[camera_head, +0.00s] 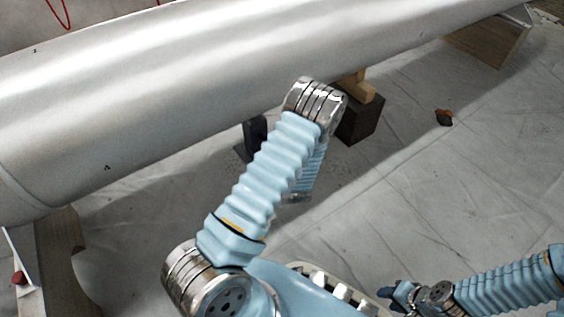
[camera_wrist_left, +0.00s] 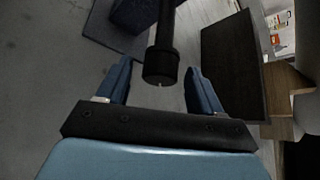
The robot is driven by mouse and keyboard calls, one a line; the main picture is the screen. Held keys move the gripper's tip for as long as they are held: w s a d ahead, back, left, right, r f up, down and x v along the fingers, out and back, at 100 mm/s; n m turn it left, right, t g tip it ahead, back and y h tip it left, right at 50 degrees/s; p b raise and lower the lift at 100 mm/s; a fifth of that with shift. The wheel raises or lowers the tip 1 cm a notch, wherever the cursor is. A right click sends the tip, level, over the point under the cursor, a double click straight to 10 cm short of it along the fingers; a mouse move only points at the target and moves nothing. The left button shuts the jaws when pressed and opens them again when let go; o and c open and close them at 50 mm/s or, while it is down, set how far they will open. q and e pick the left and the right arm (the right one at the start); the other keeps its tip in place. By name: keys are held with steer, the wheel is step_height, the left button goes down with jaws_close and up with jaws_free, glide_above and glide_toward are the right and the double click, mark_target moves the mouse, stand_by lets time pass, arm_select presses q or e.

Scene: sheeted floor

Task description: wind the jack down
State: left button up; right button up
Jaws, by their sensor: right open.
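The jack (camera_head: 256,138) is a dark post under the big silver cylinder (camera_head: 200,75), partly hidden by my left arm. In the left wrist view, a dark rod with a thicker round end (camera_wrist_left: 161,68) points towards the camera; it looks like the jack's handle. My left gripper (camera_wrist_left: 160,77) is open, with one blue finger on each side of that end and a gap at both sides. In the head view my left forearm hides its fingers. My right gripper (camera_head: 396,293) is open and empty at the lower right, far from the jack.
A dark block (camera_head: 359,122) with wood pieces (camera_head: 357,88) stands right of the jack, close to my left gripper. Wooden cradles (camera_head: 62,255) (camera_head: 488,40) stand at both ends.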

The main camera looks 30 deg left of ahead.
arm_select(q)
steer(key=m+g+y+p, duration=0.1)
steer(key=m+g, duration=0.1)
steer(key=m+g+y+p, duration=0.1)
steer(key=m+g, duration=0.2)
steer(key=m+g+y+p, duration=0.1)
steer(key=m+g+p, duration=0.1)
steer(key=g, duration=0.1)
steer(key=shift+w+d+m, duration=0.2)
steer(key=shift+w+m, duration=0.1)
steer(key=shift+w, duration=0.1)
steer(key=shift+c, duration=0.5)
